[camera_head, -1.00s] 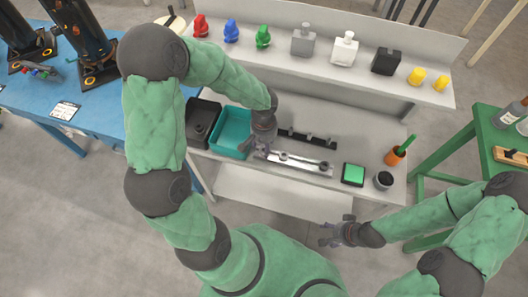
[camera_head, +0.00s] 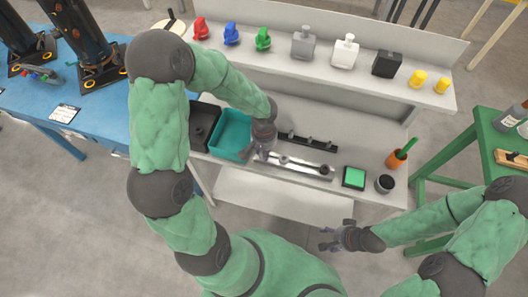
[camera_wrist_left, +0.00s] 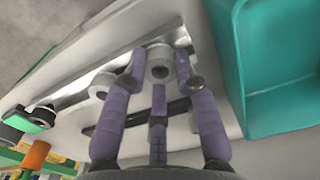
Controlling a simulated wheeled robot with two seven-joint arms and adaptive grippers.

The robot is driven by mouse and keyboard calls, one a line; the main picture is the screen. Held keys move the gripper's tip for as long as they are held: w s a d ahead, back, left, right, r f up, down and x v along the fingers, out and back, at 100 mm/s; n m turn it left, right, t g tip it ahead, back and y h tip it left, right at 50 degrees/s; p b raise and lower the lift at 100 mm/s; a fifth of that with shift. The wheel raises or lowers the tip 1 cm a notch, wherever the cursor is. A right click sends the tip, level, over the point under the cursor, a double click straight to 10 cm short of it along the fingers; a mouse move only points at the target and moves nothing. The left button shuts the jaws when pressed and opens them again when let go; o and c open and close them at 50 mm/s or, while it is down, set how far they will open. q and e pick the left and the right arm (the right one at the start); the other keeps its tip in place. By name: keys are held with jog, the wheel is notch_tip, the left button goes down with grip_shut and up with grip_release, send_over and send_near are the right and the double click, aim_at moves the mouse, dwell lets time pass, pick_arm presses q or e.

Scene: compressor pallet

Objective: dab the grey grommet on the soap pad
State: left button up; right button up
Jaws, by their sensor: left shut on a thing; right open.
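The grey grommet (camera_wrist_left: 160,62) is a thick pale ring with a dark hole. It sits between the fingertips of my left gripper (camera_wrist_left: 158,75), which is shut on it. In the head view my left gripper (camera_head: 262,150) is at the left end of a pale metal bar (camera_head: 305,167), and its fingers hide the grommet. I cannot tell whether the grommet touches the bar. The soap pad (camera_head: 354,177) is a green square in a black tray, right of the bar; it also shows at the left wrist view's left (camera_wrist_left: 28,122). My right gripper (camera_head: 337,240) is open and empty before the bench.
A teal bin (camera_head: 232,130) stands just left of my left gripper. A black rail with pegs (camera_head: 308,142) lies behind the bar. A dark-topped grey cup (camera_head: 384,183) and an orange cup (camera_head: 396,159) stand right of the pad. Bottles line the shelf (camera_head: 270,38).

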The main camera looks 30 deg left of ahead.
pick_arm(q)
jog(key=shift+r, duration=0.55)
notch_tip(320, 180, up, 2)
jog(key=shift+w+r+p, duration=0.1)
jog(key=shift+r+p, duration=0.1)
jog(key=shift+p, duration=0.55)
jog(key=s+a+r+p, duration=0.3)
jog(key=s+a+r, duration=0.6)
jog(key=a, duration=0.1)
jog(key=shift+s+a+r+p, duration=0.2)
jog(key=shift+s+p, duration=0.1)
jog(key=shift+w+d, duration=0.1)
